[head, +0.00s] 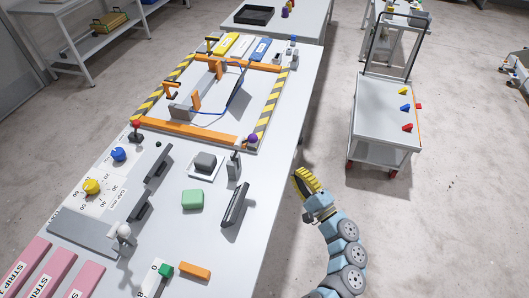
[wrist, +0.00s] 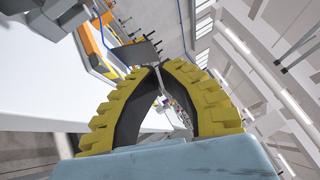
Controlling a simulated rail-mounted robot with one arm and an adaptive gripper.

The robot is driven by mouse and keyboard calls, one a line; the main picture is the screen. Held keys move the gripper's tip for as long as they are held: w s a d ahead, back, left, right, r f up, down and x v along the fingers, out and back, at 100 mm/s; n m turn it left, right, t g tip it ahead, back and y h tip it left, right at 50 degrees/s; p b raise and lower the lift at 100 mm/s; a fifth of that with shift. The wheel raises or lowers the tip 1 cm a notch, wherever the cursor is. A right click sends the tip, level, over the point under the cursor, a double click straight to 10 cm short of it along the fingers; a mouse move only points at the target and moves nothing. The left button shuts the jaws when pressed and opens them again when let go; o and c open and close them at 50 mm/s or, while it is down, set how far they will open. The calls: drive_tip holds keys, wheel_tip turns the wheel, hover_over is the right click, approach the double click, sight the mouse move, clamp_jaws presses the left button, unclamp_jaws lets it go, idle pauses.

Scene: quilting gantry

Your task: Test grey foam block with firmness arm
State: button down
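The grey foam block (head: 205,162) sits on a small white plate (head: 193,173) in the middle of the table. A small grey upright device (head: 234,166) stands just right of the block and may be the firmness arm; its lever is too small to make out. My gripper (head: 300,178) is off the table's right edge, well right of the block and apart from it. In the wrist view my gripper (wrist: 157,67) has its yellow, dark-lined fingers meeting at the tips, with nothing seen held. The block cannot be made out in the wrist view.
A green block (head: 192,199) and an orange block (head: 194,271) lie nearer on the table (head: 247,254). A dark upright panel (head: 235,205) stands between my gripper and the green block. The striped orange frame (head: 190,131) lies behind. A cart (head: 385,118) stands at right.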

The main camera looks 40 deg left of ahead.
drive_tip(key=s+a+r+g+p, duration=0.1)
drive_tip(key=a+r, duration=0.4)
drive_tip(key=a, duration=0.7)
drive_tip(key=shift+s+a+r+n+y, duration=0.2)
drive_tip(key=shift+s+r+n+y, duration=0.1)
drive_tip(key=shift+s+r, duration=0.1)
drive_tip(key=shift+w+d+r+p, duration=0.1)
drive_tip(key=shift+r+p, duration=0.05)
drive_tip(key=shift+p, duration=0.25)
